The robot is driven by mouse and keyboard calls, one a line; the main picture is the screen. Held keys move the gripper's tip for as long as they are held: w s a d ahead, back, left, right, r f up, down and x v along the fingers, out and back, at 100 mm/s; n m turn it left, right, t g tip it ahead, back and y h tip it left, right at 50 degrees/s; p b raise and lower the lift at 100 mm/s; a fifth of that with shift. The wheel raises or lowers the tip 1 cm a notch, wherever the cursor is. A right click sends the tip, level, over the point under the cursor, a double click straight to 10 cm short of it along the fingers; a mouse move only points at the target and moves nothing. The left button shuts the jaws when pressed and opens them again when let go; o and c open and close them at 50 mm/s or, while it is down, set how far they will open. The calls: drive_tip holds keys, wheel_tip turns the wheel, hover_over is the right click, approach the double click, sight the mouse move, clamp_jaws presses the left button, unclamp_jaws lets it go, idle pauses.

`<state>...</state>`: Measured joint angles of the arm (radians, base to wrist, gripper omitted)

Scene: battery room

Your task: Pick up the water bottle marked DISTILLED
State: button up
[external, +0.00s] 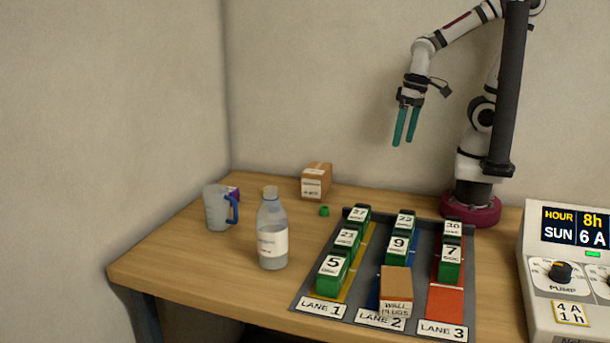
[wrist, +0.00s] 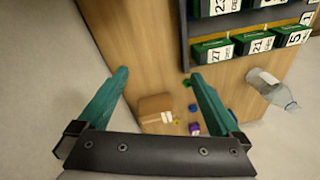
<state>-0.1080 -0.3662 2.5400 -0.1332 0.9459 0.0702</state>
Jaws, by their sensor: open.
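A clear water bottle (external: 272,232) with a white label and a pale cap stands upright on the table, left of the lane tray. Its label text is too small to read. The bottle also shows at the right of the wrist view (wrist: 270,88). My gripper (external: 405,142) is open and empty, high above the back of the table, to the right of the bottle and well apart from it. Its two teal fingers are spread in the wrist view (wrist: 160,75), with bare table and a cardboard box between and below them.
A jug with a blue handle (external: 217,208) stands left of the bottle. A cardboard box (external: 316,182) and a small green object (external: 324,211) lie behind. The lane tray (external: 300,290) holds several green blocks and a WALL PLUGS box (external: 396,283). A control unit (external: 540,285) stands right.

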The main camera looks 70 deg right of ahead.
drive_tip(key=w+a+f+n+t, duration=0.4)
drive_tip(key=w+a, duration=0.3)
drive_tip(key=w, duration=0.4)
drive_tip(key=n+t+y, duration=0.4)
drive_tip(key=n+y, duration=0.4)
approach(259, 227)
drive_tip(key=w+f, duration=0.1)
drive_tip(key=w+a+f, duration=0.1)
drive_tip(key=shift+w+a+f, duration=0.2)
drive_tip(key=shift+w+f, duration=0.05)
drive_tip(key=x, duration=0.6)
drive_tip(key=shift+w+a+r, duration=0.1)
drive_tip(key=shift+w, duration=0.15)
drive_tip(key=shift+r, duration=0.1)
drive_tip(key=c, duration=1.5)
drive_tip(key=shift+c, duration=0.2)
